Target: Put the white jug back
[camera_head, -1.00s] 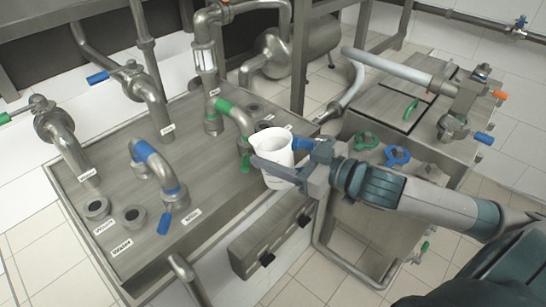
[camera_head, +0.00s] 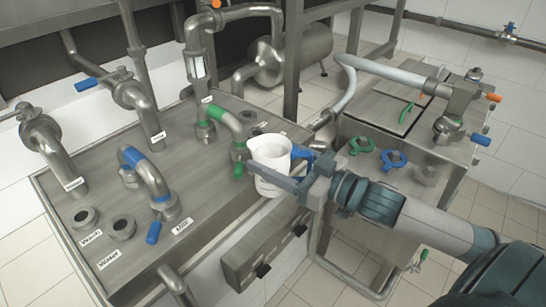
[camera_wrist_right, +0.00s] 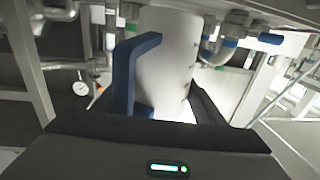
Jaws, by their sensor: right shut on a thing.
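The white jug (camera_head: 270,152) is upright in the head view, at the right front edge of the steel pipe table (camera_head: 215,215). My right gripper (camera_head: 272,178) comes in from the right and is shut on the jug. One grey finger crosses the jug's front side. The jug's blue handle (camera_head: 300,151) points toward my gripper. In the right wrist view the white jug (camera_wrist_right: 172,60) fills the middle, with its blue handle (camera_wrist_right: 128,75) on the left between the dark fingers. The jug's base is hidden in the wrist view. My left gripper is not in view.
A green-banded pipe (camera_head: 226,120) with a green lever stands just left of the jug. A blue-banded pipe (camera_head: 150,172) is further left. A steel cabinet with green (camera_head: 361,145) and blue (camera_head: 393,160) clamp rings stands to the right. A grey box (camera_head: 265,255) hangs below the table edge.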

